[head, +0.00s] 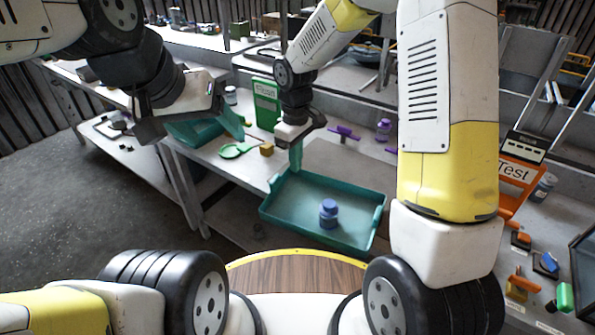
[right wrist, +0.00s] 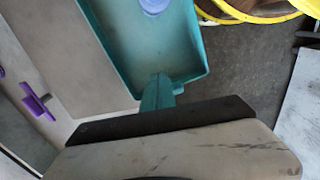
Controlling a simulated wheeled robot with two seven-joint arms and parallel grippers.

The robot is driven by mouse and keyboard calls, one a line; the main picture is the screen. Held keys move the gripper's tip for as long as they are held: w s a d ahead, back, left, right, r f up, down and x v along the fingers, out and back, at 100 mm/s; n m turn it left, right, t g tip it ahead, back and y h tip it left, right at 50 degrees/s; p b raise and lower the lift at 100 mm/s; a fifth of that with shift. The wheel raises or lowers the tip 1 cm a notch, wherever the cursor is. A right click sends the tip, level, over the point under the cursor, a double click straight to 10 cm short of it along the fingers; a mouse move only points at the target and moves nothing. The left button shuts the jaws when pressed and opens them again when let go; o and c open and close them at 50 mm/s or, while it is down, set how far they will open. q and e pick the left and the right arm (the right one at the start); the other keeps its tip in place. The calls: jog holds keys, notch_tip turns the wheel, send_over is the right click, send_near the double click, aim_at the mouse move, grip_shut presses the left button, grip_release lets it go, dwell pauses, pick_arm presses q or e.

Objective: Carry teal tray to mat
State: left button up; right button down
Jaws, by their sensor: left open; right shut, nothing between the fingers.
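The teal tray (head: 375,225) lies flat near the table's front edge, and a blue-purple bottle (head: 329,214) stands in it. The tray (right wrist: 195,45) and part of the bottle (right wrist: 154,5) also show in the right wrist view. My right gripper (head: 296,168) is shut and empty, its teal fingers pointing down at the tray's far left corner. In the right wrist view its fingers (right wrist: 157,85) overlap the tray's end wall; I cannot tell if they touch. My left gripper (head: 215,128) is open, left of the tray, over the table's left end.
A green sign box (head: 265,103), a green scoop (head: 237,149) and a small yellow-brown block (head: 267,149) sit behind the tray to the left. Purple pieces (head: 344,132) lie behind it. An orange "Test" stand (head: 518,172) and small parts are at the right.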

aim_at(275, 177)
jog(key=shift+n, duration=0.5)
jog(key=f, duration=1)
jog(key=shift+s+a+f, duration=0.15)
jog(key=shift+s+a, duration=0.1)
jog(key=shift+a, duration=0.15)
jog(key=shift+w+a, duration=0.4)
jog(key=shift+a, duration=0.2)
jog(key=shift+w+a, duration=0.35)
jog(key=shift+a, duration=0.2)
jog(key=shift+w+a+r, duration=0.2)
jog(key=shift+w+a, duration=0.1)
jog(key=shift+a, duration=0.15)
jog(key=shift+w+a, duration=0.35)
jog(key=shift+a, duration=0.2)
jog(key=shift+w+a, duration=0.3)
jog(key=shift+a, duration=0.25)
jog(key=shift+s+d, duration=0.1)
jog(key=shift+d, duration=0.05)
